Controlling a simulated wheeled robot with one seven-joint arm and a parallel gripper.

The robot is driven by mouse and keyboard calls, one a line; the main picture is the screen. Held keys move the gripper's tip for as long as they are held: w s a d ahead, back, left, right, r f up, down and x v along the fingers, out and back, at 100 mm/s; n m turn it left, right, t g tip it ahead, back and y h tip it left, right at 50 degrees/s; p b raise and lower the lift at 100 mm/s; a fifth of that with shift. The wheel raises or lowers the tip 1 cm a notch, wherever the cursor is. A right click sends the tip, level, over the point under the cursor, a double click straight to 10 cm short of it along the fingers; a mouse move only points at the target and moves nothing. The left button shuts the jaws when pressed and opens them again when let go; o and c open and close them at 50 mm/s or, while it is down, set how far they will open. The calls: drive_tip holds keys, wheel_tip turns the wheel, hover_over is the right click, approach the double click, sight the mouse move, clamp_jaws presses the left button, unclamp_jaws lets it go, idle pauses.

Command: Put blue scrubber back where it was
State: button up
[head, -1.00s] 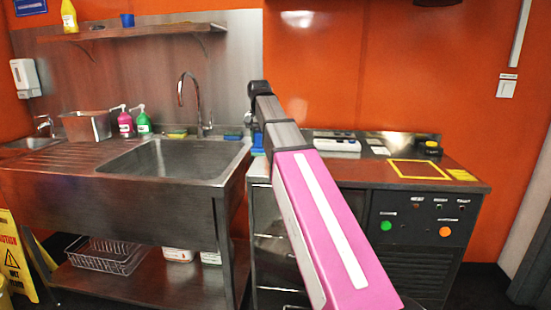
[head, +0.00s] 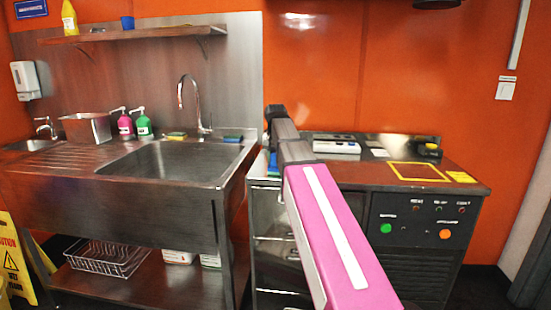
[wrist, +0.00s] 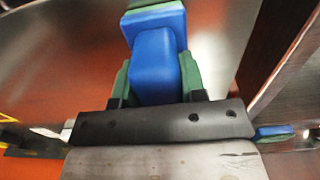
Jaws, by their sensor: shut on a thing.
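My gripper (wrist: 155,78) is shut on the blue scrubber (wrist: 154,55), with a green finger on each side of it. The scrubber is a blue block with a wider blue part and a green layer at its far end. In the head view a small part of the blue scrubber (head: 272,164) shows beside my arm, near the left end of the counter (head: 350,172). My gripper is hidden behind my arm there. A second blue-and-green sponge (head: 233,138) lies on the sink's back right rim; a blue-and-green piece also shows in the wrist view (wrist: 275,131).
The sink (head: 165,160) is left of my arm, with a faucet (head: 190,100) and a yellow sponge (head: 175,135) behind it. A white device (head: 336,146) and a yellow-outlined square (head: 418,171) are on the counter. A narrow gap separates sink and counter.

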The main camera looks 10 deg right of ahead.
drive_tip(key=shift+f, duration=0.1)
drive_tip(key=o, duration=0.8)
drive_tip(key=shift+o, duration=0.2)
wheel_tip(320, 180, up, 12)
drive_tip(key=shift+r, duration=0.15)
